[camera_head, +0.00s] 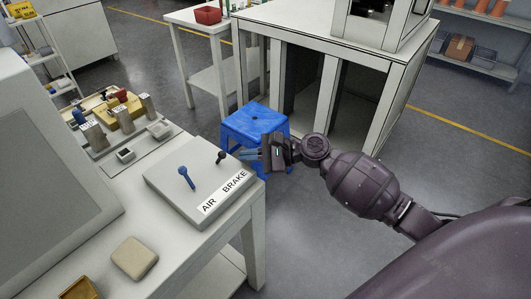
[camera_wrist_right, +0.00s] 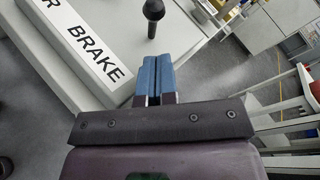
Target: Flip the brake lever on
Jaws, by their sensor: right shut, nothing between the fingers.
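A light grey control box (camera_head: 160,193) sits on the white table, with a white label reading AIR BRAKE (camera_head: 224,192) on its near right edge. A blue lever (camera_head: 184,172) stands on the AIR side. The brake lever (camera_head: 220,158), with a black round knob, stands on the BRAKE side; it also shows at the top of the right wrist view (camera_wrist_right: 153,12). My right gripper (camera_head: 245,154) is shut and empty, its blue fingertips just right of the brake lever and apart from it. The fingers also show in the right wrist view (camera_wrist_right: 155,68). My left gripper is out of view.
Behind the box, a tray (camera_head: 165,143) holds blocks and small parts. A beige block (camera_head: 134,257) lies at the table's front. A blue stool (camera_head: 258,120) stands on the floor beyond my right gripper. A grey monitor-like panel (camera_head: 50,160) fills the left.

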